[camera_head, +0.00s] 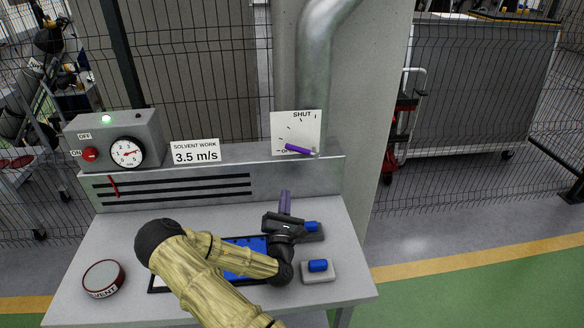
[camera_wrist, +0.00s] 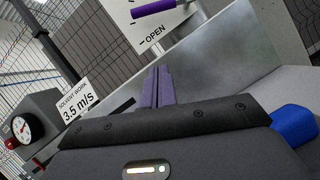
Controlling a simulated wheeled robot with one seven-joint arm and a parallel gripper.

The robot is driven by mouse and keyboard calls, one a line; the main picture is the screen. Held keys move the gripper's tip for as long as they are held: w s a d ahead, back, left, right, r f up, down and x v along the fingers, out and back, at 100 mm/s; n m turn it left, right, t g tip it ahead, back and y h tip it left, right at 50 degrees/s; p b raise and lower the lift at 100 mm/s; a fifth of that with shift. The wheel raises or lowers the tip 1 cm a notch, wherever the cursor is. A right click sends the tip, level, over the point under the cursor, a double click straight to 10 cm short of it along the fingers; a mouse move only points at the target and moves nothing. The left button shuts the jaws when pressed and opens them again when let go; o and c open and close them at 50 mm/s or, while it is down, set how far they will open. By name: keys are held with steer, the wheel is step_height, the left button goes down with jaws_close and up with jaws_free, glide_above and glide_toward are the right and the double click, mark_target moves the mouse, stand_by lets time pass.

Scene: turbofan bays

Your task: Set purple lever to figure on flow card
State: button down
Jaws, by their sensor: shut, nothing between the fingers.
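The purple lever (camera_head: 300,150) is on a white plate (camera_head: 311,124) marked SHUT at the top and OPEN at the lower left. It lies nearly level across the plate's lower part, partly covering OPEN; it also shows at the top of the wrist view (camera_wrist: 153,9). The flow card (camera_head: 195,152) reads SOLVENT WORK 3.5 m/s and shows in the wrist view (camera_wrist: 77,106). A round dial (camera_head: 127,152) has a red needle pointing right; its exact reading is too small to tell. My gripper (camera_head: 285,194), its purple fingers shut and empty (camera_wrist: 157,72), is below and apart from the lever.
A grey box carries the dial, a lit green lamp (camera_head: 106,119) and a red ON/OFF knob (camera_head: 90,154). A metal pipe (camera_head: 318,60) rises behind the plate.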

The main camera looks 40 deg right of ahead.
mark_target(298, 150)
steer(key=shift+a, duration=0.1)
steer(key=shift+w+r, duration=0.1)
steer(key=w+d+r+p, duration=0.5)
steer(key=d+r, duration=0.2)
steer(key=shift+r, duration=0.2)
stand_by(0.5)
steer(key=shift+w, duration=0.25)
